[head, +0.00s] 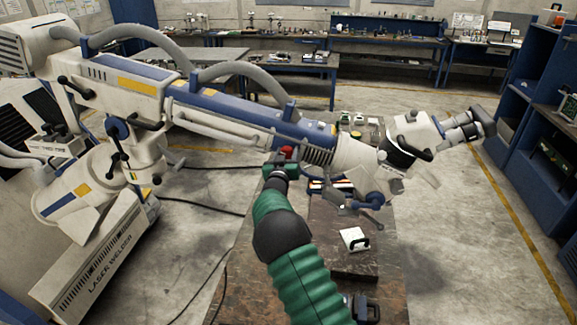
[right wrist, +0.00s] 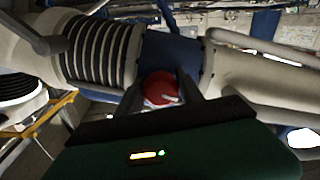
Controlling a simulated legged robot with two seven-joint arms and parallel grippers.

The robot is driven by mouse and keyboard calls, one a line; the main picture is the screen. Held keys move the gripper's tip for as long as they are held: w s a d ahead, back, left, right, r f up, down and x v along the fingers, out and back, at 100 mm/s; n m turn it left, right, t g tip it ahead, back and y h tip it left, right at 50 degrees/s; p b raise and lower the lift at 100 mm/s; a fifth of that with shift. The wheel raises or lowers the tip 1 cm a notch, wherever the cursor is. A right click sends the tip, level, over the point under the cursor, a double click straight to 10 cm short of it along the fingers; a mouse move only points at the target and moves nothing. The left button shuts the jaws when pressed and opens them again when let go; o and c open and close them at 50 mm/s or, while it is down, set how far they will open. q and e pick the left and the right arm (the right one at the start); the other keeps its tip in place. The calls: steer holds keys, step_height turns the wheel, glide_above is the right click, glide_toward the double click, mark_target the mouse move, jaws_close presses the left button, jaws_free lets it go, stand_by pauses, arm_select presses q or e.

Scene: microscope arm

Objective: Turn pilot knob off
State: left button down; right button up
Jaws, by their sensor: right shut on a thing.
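The pilot knob (right wrist: 160,88) is round and red with a white pointer mark, which points to the right in the right wrist view. It sits on the underside or side of the blue and white microscope arm (head: 245,112), near the ribbed bellows. In the head view the red knob (head: 287,152) shows just beyond my right gripper (head: 281,159). The right gripper's two dark fingers are shut on the knob, one on each side, as the right wrist view (right wrist: 163,92) shows. The fingers hide the knob's edges. My left gripper is not in view.
The microscope head (head: 410,140) hangs at the right end of the arm. A worktable (head: 340,225) stands below, with a white block (head: 354,239) and small parts on it. The laser welder cabinet (head: 105,255) stands at left. Blue shelves (head: 520,110) line the right side.

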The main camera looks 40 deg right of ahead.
steer(key=m+b, duration=0.8)
steer(key=b, duration=0.2)
steer(key=shift+r, duration=0.15)
steer(key=m+b, duration=0.2)
steer(key=m, duration=0.1)
steer(key=shift+m+b, duration=0.6)
steer(key=shift+m, duration=0.2)
